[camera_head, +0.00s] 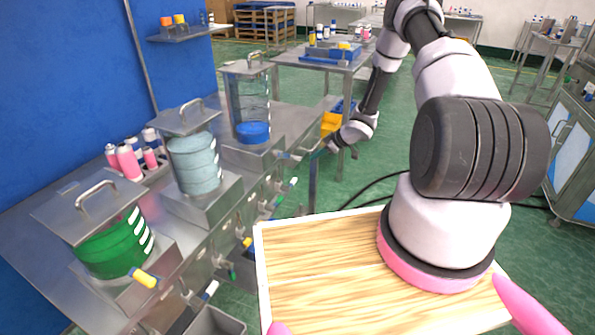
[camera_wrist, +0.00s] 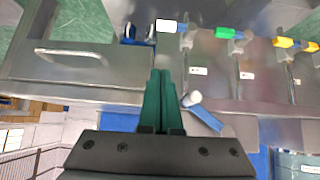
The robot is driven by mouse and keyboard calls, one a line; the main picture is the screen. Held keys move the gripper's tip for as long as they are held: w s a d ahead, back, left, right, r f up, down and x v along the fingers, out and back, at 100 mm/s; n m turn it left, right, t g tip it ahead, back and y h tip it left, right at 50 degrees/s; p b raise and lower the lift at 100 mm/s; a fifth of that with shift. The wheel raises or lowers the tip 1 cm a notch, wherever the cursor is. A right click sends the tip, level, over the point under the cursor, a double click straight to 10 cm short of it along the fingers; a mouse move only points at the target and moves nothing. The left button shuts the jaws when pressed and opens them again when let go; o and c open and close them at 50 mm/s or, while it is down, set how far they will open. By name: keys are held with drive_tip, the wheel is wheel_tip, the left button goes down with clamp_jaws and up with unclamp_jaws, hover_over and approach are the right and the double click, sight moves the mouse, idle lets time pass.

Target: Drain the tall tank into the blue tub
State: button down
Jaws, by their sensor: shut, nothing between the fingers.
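The tall tank (camera_head: 249,100) is a clear cylinder under a metal lid at the far end of the steel bench, with blue at its bottom. A valve with a white end (camera_wrist: 191,98) and a blue lever (camera_wrist: 207,119) shows in the wrist view, just right of my fingers. My gripper (camera_wrist: 160,100) has green fingers, shut and empty, apart from the lever as far as I can tell. In the head view it is small, near the bench's far end beside the tall tank. I cannot clearly identify the blue tub; a small blue shape (camera_head: 343,106) shows behind my wrist.
A pale blue tank (camera_head: 195,165) and a green tank (camera_head: 115,243) stand nearer on the bench (camera_head: 282,118). Several coloured valve handles line its front. A grey tub (camera_head: 217,322) sits low in front. A wooden board (camera_head: 325,270) lies close to me.

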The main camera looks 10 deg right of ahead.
drive_tip(key=s+d+f+x, duration=0.1)
drive_tip(key=f+x, duration=0.1)
drive_tip(key=x, duration=1.1)
drive_tip(key=shift+s+f, duration=0.2)
drive_tip(key=shift+f, duration=0.2)
